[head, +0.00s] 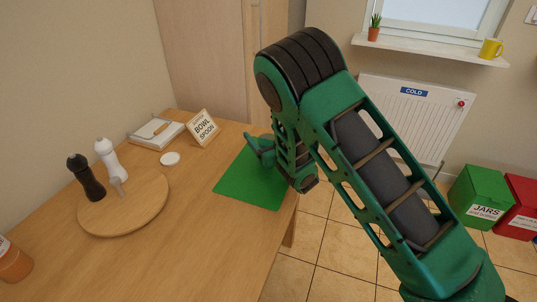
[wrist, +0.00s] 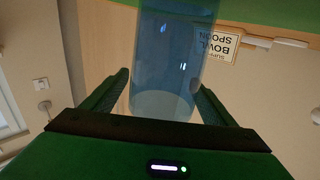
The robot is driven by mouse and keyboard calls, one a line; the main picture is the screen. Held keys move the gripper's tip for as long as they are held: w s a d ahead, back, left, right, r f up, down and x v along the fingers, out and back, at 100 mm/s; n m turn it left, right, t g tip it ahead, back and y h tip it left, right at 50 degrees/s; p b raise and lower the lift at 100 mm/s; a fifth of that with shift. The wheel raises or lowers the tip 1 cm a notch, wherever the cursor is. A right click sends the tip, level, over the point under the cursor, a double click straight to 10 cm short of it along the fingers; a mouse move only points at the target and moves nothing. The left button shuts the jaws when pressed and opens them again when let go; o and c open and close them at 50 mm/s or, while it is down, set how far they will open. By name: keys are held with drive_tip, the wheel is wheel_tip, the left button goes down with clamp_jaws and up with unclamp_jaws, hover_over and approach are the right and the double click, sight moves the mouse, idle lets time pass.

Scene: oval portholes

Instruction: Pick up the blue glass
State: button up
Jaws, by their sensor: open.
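The blue glass (wrist: 176,45) is a see-through blue cylinder in the wrist view, with its round pale end towards me. My gripper (wrist: 160,78) is open, with one finger on each side of the glass. A small gap seems to show at each side, but I cannot tell for sure whether a finger touches. In the head view my gripper (head: 259,148) is low over the green mat (head: 240,188), near the table's far right edge. I cannot make out the glass there; my arm hides part of that area.
A card reading "BOWL SPOON" (head: 203,128) stands just left of my gripper. A round board (head: 130,212) holds a black mill (head: 86,177) and a white mill (head: 109,158). A radiator (head: 412,120) is on the wall.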

drive_tip(key=c, duration=1.7)
drive_tip(key=shift+o, duration=0.2)
drive_tip(key=shift+r, duration=0.1)
